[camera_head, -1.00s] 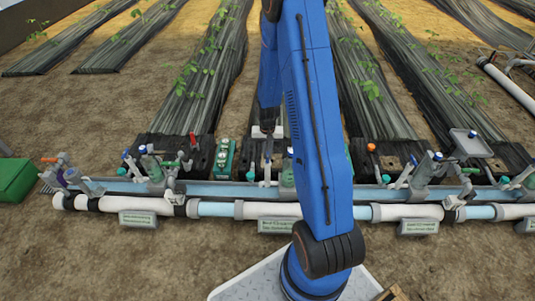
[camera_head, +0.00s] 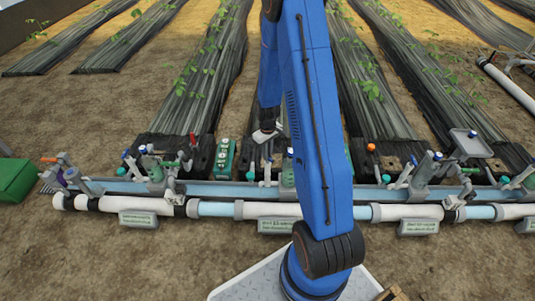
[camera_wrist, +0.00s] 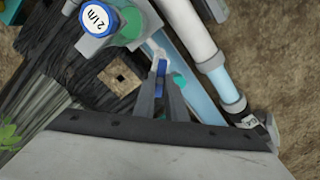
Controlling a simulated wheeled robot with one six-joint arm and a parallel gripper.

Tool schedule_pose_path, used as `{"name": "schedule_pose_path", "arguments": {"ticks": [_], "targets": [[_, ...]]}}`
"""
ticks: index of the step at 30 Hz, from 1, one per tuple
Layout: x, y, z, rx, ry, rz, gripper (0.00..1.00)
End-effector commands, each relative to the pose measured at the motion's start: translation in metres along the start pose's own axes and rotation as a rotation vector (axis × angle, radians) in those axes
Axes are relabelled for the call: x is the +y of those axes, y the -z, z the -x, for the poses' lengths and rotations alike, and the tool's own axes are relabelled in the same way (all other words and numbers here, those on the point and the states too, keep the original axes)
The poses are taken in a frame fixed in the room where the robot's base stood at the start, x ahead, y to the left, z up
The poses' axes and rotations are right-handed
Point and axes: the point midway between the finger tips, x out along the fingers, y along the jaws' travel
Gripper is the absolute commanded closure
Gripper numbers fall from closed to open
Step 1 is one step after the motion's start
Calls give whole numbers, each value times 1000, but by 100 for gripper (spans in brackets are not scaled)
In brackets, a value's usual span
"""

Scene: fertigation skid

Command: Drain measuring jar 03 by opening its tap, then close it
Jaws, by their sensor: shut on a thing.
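In the wrist view my gripper (camera_wrist: 160,90) is shut on a small blue tap handle (camera_wrist: 161,67). The handle sits between the fingertips, beside a pale fitting near the blue and white pipes. A jar top with a blue-ringed round label (camera_wrist: 98,19) is at the upper left; I cannot read a jar number on it. In the head view my wrist end (camera_head: 265,134) is above the middle of the pipe row, and its fingers are too small to make out. A green jar (camera_head: 288,172) there is partly hidden by my blue arm.
A white pipe (camera_head: 105,204) with grey label plates (camera_head: 138,219) runs along the front. More jar and tap stations stand left (camera_head: 155,172) and right (camera_head: 425,170). A green block (camera_head: 224,158) is left of my wrist. Black-covered plant beds lie behind.

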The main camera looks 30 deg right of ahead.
Motion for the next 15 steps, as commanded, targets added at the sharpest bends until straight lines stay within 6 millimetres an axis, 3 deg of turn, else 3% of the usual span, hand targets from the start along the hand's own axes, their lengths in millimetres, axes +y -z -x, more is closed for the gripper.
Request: {"name": "schedule_pose_path", "arguments": {"ticks": [15], "targets": [[0, -1, 0, -1, 1, 480, 100]]}}
